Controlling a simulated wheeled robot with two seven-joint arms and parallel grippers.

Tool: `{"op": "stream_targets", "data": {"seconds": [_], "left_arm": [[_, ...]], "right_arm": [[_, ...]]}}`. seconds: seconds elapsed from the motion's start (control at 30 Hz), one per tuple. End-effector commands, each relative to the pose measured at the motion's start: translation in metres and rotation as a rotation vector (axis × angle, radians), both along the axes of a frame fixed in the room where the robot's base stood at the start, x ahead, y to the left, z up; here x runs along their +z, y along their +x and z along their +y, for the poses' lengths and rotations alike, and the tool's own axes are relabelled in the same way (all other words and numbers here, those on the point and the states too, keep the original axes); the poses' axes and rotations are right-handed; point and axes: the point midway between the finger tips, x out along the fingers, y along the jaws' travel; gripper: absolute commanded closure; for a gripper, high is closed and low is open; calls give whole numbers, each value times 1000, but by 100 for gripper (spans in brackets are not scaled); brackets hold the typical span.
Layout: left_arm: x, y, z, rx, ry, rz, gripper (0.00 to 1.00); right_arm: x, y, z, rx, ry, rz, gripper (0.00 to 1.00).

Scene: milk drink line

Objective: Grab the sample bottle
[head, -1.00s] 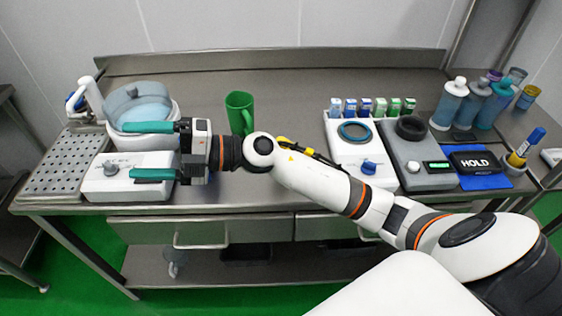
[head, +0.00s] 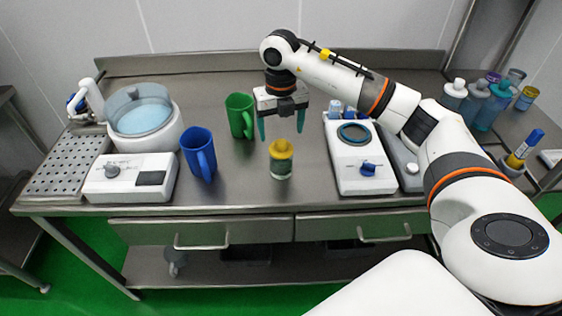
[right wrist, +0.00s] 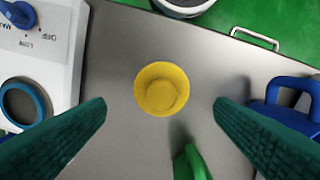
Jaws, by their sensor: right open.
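The sample bottle (head: 281,160) has a yellow cap and a greenish body. It stands upright on the steel table, between the green mug and the white hot plate device. In the right wrist view its yellow cap (right wrist: 161,89) shows from above, midway between my fingers across the picture. My right gripper (head: 281,137) is open and points down, its teal fingers apart at the bottle in the head view. In the right wrist view the fingers (right wrist: 160,112) show clear gaps on both sides of the cap. My left gripper is not in view.
A green mug (head: 240,116) and a blue mug (head: 198,152) stand left of the bottle. A white device with a blue knob (head: 360,181) is on its right. A white bath unit (head: 150,135) is farther left. The table in front of the bottle is clear.

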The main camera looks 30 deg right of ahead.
Motion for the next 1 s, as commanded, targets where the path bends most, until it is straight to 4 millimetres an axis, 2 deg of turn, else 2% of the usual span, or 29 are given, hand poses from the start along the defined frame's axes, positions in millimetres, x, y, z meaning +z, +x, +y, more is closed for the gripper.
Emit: {"op": "stream_targets", "data": {"seconds": [0.1,0.37,0.6,0.73,0.93,1.0], "left_arm": [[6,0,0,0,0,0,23],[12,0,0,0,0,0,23],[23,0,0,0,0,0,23],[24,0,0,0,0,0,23],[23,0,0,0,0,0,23],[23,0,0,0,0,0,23]], "right_arm": [[-18,-1,0,1,2,3,22],[-38,-3,2,3,3,2,22],[-73,-6,3,2,4,1,22],[-81,-6,3,3,4,0,22],[-82,-6,3,3,4,-1,22],[-82,-6,3,3,4,-1,34]]}}
